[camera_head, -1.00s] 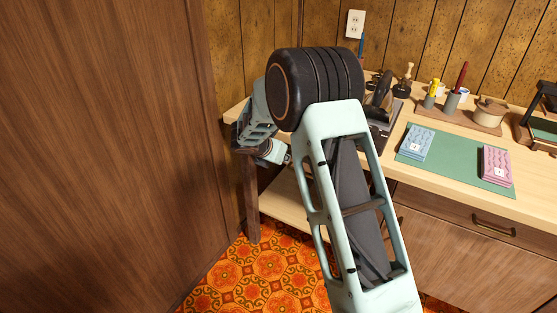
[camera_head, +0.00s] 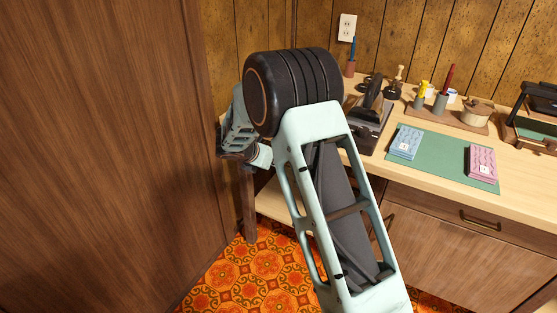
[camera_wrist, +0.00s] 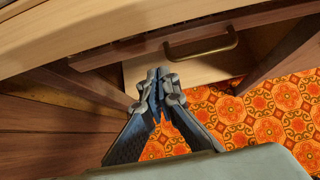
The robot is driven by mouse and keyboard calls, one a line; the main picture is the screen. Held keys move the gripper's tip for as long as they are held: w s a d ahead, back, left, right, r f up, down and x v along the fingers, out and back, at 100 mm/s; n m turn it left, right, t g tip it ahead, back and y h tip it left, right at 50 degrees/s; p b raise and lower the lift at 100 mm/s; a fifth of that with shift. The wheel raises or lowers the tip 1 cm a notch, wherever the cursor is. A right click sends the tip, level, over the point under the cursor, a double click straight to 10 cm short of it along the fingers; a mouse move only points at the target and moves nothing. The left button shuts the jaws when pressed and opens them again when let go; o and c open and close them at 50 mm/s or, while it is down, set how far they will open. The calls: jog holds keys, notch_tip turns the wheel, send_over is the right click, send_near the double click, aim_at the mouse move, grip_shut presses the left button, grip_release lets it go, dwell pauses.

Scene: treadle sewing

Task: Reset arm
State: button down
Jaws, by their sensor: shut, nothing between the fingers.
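My gripper (camera_wrist: 158,84) shows in the wrist view with its dark fingertips together and nothing between them. It points toward the front of the wooden desk, below the pale desktop edge (camera_wrist: 60,45) and near a brass drawer handle (camera_wrist: 202,46). I cannot tell whether it touches anything. In the head view my pale green arm is bent and reaches past the desk's left end. The fingertips are hidden there behind my own arm.
A brown wooden panel (camera_head: 100,150) stands close on the left. The desktop (camera_head: 520,200) holds a green mat (camera_head: 440,158), a blue box (camera_head: 406,142), a pink box (camera_head: 482,163) and a small pot (camera_head: 476,114). The patterned orange floor (camera_head: 250,275) is clear between panel and desk.

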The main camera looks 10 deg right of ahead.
jog(key=s+a+r+m+y+p, duration=0.1)
jog(key=s+r+m+p, duration=0.45)
jog(key=r, duration=0.85)
jog(key=s+r+m+t+y+p, duration=0.1)
jog(key=r+m+p, duration=0.1)
jog(key=r+m, duration=1)
jog(key=s+a+r+m+y+p, duration=0.1)
jog(key=s+r+m+p, duration=0.35)
jog(key=r, duration=1.25)
jog(key=s+d+f+m+g+y+b, duration=0.1)
jog(key=s+d+f+m+b, duration=0.2)
jog(key=s+f, duration=0.55)
jog(key=s+d+f+m+g+b, duration=0.15)
jog(key=s+f+b, duration=0.35)
jog(key=s, duration=0.6)
jog(key=s+d+f+m+y+b, duration=0.1)
jog(key=s+d+f+m+b, duration=0.2)
jog(key=s+f, duration=0.6)
notch_tip(320, 180, up, 33)
jog(key=p, duration=3.1)
jog(key=shift+n+p, duration=0.35)
jog(key=shift+p, duration=0.05)
